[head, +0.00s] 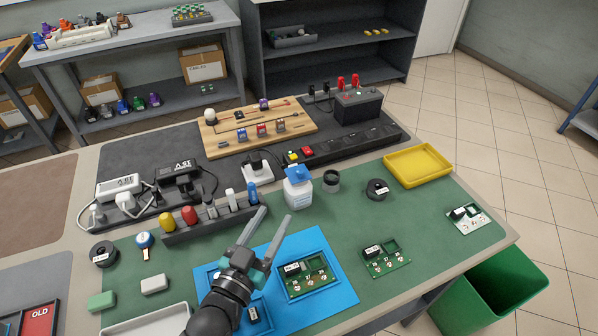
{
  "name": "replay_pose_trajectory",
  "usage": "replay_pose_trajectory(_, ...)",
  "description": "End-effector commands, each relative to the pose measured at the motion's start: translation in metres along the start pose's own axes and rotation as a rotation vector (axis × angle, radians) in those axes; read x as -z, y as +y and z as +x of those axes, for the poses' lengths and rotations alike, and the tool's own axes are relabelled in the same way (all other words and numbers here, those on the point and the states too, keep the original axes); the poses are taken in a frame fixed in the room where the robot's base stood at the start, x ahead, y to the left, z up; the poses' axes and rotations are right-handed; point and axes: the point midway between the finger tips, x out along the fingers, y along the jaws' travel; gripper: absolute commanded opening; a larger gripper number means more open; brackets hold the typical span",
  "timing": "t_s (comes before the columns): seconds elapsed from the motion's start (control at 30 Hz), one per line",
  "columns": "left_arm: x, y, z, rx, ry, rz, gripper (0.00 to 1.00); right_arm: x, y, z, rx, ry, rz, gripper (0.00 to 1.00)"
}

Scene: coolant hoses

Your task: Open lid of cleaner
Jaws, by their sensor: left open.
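The cleaner is a white bottle (297,193) with a blue lid (297,173). It stands upright on the green mat near the middle of the table in the head view. The lid sits on top of the bottle. My left gripper (277,213) is open, its two long grey fingers pointing up the picture toward the bottle. The fingertips are just short of the bottle, to its lower left in the picture, and nothing shows between them. My right gripper is not in view.
A dark round cup (331,180) stands right of the bottle. A rack with screwdriver handles (210,222) is at left. A blue tray (336,292) with a circuit board (307,277) lies below the bottle. A yellow tray (418,166) sits at right. The green mat between is clear.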

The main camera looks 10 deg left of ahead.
Motion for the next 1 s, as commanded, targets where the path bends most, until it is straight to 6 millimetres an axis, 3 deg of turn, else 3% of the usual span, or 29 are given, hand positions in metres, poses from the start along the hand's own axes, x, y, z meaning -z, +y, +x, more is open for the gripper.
replay_pose_trajectory(0.17,0.001,0.0,0.018,0.0,0.003,-0.001,0.54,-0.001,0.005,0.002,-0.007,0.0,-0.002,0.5)
replay_pose_trajectory(0.8,0.0,0.0,0.121,0.0,0.002,0.0,0.54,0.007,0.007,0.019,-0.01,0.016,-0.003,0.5)
replay_pose_trajectory(1.0,-0.001,0.0,0.142,0.0,0.0,0.0,0.54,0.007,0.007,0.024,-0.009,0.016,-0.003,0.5)
